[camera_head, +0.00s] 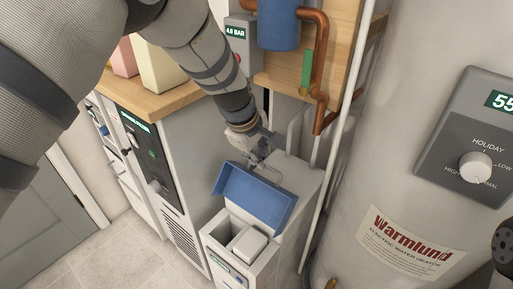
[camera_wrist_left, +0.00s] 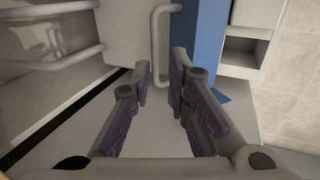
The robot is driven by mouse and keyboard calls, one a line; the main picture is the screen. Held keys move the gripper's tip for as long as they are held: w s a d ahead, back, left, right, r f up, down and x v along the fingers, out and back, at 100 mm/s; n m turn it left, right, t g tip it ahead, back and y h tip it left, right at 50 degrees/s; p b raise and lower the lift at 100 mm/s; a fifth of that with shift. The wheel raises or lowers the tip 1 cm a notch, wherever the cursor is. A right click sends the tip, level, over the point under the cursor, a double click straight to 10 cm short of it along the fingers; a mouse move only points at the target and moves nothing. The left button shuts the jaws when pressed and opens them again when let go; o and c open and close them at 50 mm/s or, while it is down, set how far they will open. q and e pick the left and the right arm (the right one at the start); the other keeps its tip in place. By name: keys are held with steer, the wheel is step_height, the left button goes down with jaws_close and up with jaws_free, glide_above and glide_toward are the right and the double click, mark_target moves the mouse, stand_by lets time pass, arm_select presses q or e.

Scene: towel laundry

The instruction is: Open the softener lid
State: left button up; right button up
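The softener (camera_head: 262,268) is a white cabinet low in the middle of the head view. Its blue lid (camera_head: 255,195) stands raised and tilted back, and the compartment beneath is exposed with a white block inside. My left gripper (camera_head: 262,158) is just behind the lid's upper edge, beside a thin pale handle (camera_head: 268,174). In the left wrist view, the fingers (camera_wrist_left: 162,65) are apart, with the pale handle (camera_wrist_left: 155,45) beyond and between their tips. The blue lid (camera_wrist_left: 207,50) is beside the right finger; contact is unclear. My right gripper is not recognisable.
A grey water heater (camera_head: 400,140) with a dial stands close on the right. A white pipe (camera_head: 335,150) runs beside the softener. A wooden counter (camera_head: 165,100) and appliance are on the left, with copper pipes (camera_head: 320,70) above. Open floor (camera_head: 140,250) lies at lower left.

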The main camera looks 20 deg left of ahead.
arm_select(q)
steer(key=v, duration=0.5)
steer(key=shift+r, duration=0.25)
steer(key=s+a+f+m+g+y+p, duration=0.1)
steer(key=s+a+f+m+g, duration=0.15)
steer(key=s+f, duration=0.7)
steer(key=s+a+f+m+g+y+p, duration=0.1)
steer(key=s+a+f+m, duration=0.2)
steer(key=s+f, duration=0.6)
steer(key=s+m+g+p, duration=0.2)
steer(key=s+m, duration=0.6)
steer(key=s, duration=2.2)
steer(key=shift+a+f+g, duration=0.15)
steer(key=shift+f+g, duration=0.15)
steer(key=shift+g, duration=0.25)
arm_select(e)
steer(key=w+r+t, duration=0.1)
steer(key=w+r, duration=0.3)
steer(key=shift+w+r+t, duration=0.25)
steer(key=shift+r+t, duration=0.05)
steer(key=shift+t, duration=0.1)
